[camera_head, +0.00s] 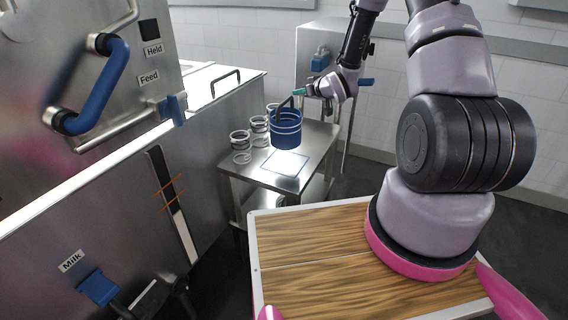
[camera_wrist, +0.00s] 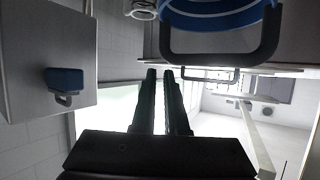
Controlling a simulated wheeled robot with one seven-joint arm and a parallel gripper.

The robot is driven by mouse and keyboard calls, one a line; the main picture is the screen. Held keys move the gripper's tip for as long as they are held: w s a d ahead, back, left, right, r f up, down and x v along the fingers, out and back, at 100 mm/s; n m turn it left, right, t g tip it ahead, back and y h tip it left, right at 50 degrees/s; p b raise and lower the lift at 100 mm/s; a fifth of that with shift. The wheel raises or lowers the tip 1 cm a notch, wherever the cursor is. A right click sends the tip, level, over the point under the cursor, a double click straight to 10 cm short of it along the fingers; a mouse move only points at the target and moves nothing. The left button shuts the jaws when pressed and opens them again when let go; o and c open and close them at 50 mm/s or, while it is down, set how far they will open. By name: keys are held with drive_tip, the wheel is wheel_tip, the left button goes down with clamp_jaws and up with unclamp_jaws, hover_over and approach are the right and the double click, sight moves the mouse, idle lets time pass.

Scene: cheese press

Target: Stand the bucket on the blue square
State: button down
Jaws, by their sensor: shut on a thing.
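The blue bucket (camera_head: 286,130) is upright at the small steel table in the head view, with its dark handle (camera_head: 284,103) raised. My gripper (camera_head: 301,92) is at the handle and shut on it, coming from the right. The blue square (camera_head: 287,168) is an outline on the tabletop. In the head view the bucket's base shows at the square's far edge; I cannot tell whether it hangs above the table or touches it. In the wrist view the bucket (camera_wrist: 215,14) and handle (camera_wrist: 268,38) are at the top, beyond my fingers (camera_wrist: 159,74).
Several pale ringed moulds (camera_head: 241,147) stand on the table (camera_head: 243,172) left of the bucket. A large steel vat (camera_head: 90,200) is at the left. A steel cabinet (camera_head: 318,62) with a blue latch stands behind. A wooden-topped surface (camera_head: 330,250) is in front.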

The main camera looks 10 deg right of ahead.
sight(300, 116)
wheel_tip(300, 116, down, 10)
drive_tip(key=shift+d, duration=0.1)
idle(0.4)
drive_tip(key=c, duration=0.9)
unclamp_jaws()
drive_tip(key=shift+c, duration=0.2)
drive_tip(key=shift+r, duration=0.1)
